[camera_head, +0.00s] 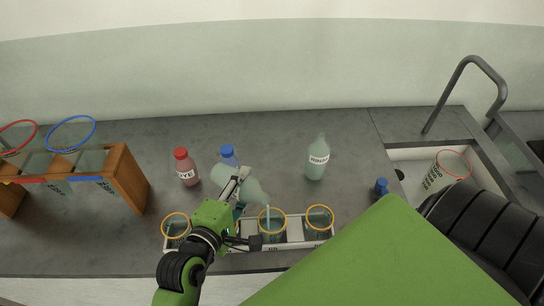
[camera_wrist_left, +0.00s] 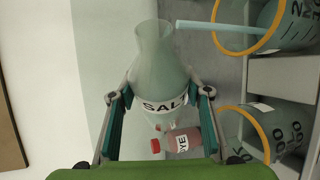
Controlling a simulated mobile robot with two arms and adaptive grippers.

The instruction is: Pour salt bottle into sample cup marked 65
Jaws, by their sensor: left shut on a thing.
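My left gripper (camera_head: 232,184) is shut around the salt bottle (camera_head: 248,190), a pale green bottle with a SALT label (camera_wrist_left: 165,104). The bottle is tilted well over, its open mouth toward the right in the head view. A thin pale blue streak (camera_wrist_left: 222,26), which looks like a pour stream, runs from near the mouth into an orange-rimmed cup (camera_head: 272,236). That cup also shows in the wrist view (camera_wrist_left: 290,25). Other orange-rimmed cups stand left (camera_head: 175,226) and right (camera_head: 319,222) of it. I cannot read a 65 on any cup. My right gripper is not in view.
The cups sit in a white tray (camera_head: 296,230) at the counter's front. Behind it stand a red DYE bottle (camera_head: 186,167), a blue-capped bottle (camera_head: 228,153) and a pale green labelled bottle (camera_head: 317,160). A wooden rack (camera_head: 128,178) is left; a sink (camera_head: 410,154) is right.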

